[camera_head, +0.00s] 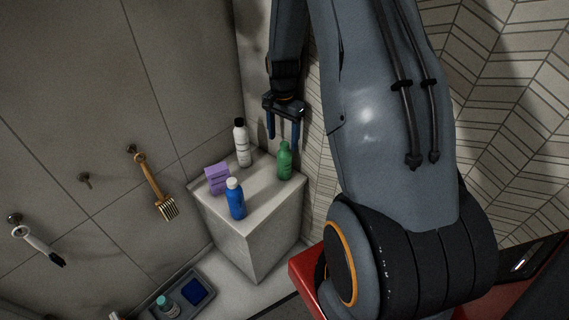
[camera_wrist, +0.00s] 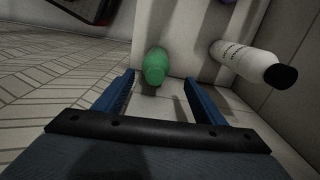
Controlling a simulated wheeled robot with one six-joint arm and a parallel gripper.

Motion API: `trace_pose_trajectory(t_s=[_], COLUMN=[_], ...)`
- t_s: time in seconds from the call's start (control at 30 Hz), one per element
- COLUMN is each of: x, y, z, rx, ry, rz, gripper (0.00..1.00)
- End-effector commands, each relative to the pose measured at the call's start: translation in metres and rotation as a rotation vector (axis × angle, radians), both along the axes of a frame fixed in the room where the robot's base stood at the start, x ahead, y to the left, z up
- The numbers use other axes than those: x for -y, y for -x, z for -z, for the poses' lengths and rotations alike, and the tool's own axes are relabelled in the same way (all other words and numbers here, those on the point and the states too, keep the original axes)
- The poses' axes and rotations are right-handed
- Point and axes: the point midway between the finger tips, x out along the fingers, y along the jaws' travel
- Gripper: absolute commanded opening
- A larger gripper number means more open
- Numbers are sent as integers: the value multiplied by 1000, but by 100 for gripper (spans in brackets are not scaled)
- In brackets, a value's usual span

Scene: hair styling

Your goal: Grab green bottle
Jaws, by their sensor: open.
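The green bottle (camera_head: 285,162) stands upright near the right corner of the pale pedestal top (camera_head: 262,186). My gripper (camera_head: 283,140) is above it, fingers pointing down, open and empty. In the head view its fingertips reach close to the bottle's top; I cannot tell whether they touch it. In the wrist view the green bottle (camera_wrist: 155,65) is ahead of the gap between the two blue fingers (camera_wrist: 157,76), nearer the left finger. A strip of pale surface shows between the bottle and the gripper body.
A purple block (camera_head: 217,179) and a blue bottle (camera_head: 236,199) share the top. The tiled wall (camera_head: 314,160) is close on the right.

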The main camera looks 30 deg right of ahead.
Motion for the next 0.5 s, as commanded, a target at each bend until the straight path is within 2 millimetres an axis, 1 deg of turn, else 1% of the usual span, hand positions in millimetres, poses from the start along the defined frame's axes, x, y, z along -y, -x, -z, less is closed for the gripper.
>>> trace_pose_trajectory(t_s=[0.03,0.27,0.4,0.5], x=[0,0,0,0], y=[1,5,11,10], z=[7,28,49,62], rx=[-3,-3,-5,-3], ry=[-1,-1,-1,-1], rz=[1,0,0,-1], gripper=[64,64,64,64])
